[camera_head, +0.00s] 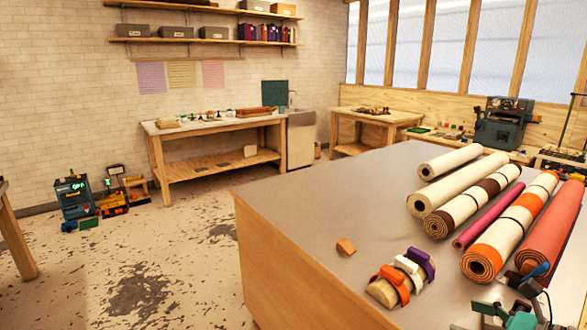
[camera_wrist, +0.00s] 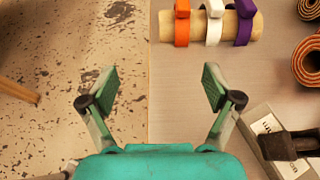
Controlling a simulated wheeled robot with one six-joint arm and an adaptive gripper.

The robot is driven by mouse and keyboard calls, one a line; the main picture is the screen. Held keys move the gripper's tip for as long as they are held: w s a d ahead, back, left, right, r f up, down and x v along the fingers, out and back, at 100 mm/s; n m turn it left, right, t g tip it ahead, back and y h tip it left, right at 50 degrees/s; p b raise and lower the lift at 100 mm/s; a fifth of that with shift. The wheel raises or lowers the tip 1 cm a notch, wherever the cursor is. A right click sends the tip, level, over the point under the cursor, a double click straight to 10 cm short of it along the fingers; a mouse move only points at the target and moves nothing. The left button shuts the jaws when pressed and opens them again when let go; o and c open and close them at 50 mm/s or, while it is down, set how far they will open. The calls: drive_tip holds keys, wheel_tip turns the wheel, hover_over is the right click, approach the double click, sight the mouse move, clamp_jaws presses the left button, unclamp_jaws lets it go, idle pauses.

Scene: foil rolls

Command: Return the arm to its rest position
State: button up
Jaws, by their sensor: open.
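My gripper (camera_wrist: 158,88) is open in the wrist view, with two green-padded fingers spread wide and nothing between them. It is above the edge of the grey-topped table (camera_wrist: 180,70), with the floor under its left finger. In the head view, teal and dark parts of my arm show at the bottom right corner, over the same table (camera_head: 320,195). Its rest position is not marked in either view.
Several rolls, among them a red one (camera_head: 552,225), lie on the table's right. A wooden piece with orange, white and purple bands (camera_head: 382,292) is near the front, beside a small brown block (camera_head: 346,247).

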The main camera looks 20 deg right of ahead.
drive_tip(key=w+a+f+n+h, duration=0.2)
drive_tip(key=a+f+n+h, duration=0.15)
drive_tip(key=a+f, duration=0.85)
drive_tip(key=s+a+f+n+h, duration=0.2)
drive_tip(key=s+a+f+n, duration=0.45)
drive_tip(key=f, duration=0.25)
drive_tip(key=s+a+f+n, duration=0.1)
drive_tip(key=s+a+n, duration=0.2)
drive_tip(key=s+n, duration=0.3)
drive_tip(key=s+a+f+n, duration=0.1)
drive_tip(key=s+a+n, duration=0.25)
drive_tip(key=s, duration=0.45)
drive_tip(key=s+a+r+n+t, duration=0.2)
drive_tip(key=s+r+n, duration=0.4)
drive_tip(key=s+n, duration=0.5)
drive_tip(key=shift+a+r+n+y, duration=0.15)
drive_tip(key=shift+a+n+y, duration=0.3)
drive_tip(key=shift+n, duration=0.3)
